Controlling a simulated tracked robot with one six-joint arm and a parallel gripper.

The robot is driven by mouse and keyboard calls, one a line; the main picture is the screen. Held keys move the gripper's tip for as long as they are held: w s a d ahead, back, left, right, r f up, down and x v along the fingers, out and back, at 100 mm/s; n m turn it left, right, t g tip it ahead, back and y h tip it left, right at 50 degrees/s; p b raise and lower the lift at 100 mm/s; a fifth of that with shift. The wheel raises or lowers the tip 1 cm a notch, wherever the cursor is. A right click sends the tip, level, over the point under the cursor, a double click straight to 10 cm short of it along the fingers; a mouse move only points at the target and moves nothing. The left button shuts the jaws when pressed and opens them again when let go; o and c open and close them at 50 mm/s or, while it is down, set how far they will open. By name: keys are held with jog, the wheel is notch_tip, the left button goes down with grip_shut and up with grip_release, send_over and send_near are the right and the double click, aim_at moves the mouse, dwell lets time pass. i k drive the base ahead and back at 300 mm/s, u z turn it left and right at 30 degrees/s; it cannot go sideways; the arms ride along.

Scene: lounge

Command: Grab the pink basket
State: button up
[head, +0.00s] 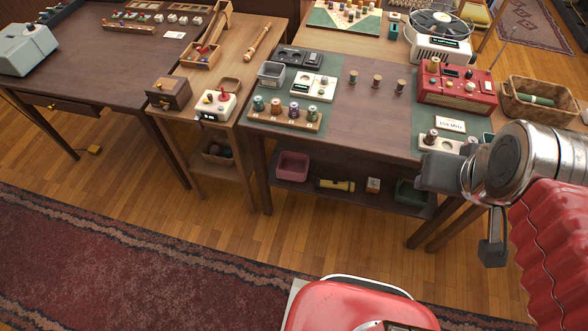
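The pink basket (292,166) is a small open box on the low shelf under the middle table, at the shelf's left end. Its front and rim show, and it looks empty. My gripper (455,180) is at the right of the head view, in front of the table's right part and well away from the basket. The gripper is seen side-on and partly hidden by my wrist, so its opening does not show.
A yellow flashlight (336,185), a small box (373,185) and a green basket (411,192) share the low shelf (320,200). The table's legs flank it. The wooden floor (330,240) in front is clear.

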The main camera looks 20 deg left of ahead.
aim_at(292, 167)
jog(key=k, duration=0.5)
jog(key=u, duration=2.15)
jog(key=i, duration=1.4)
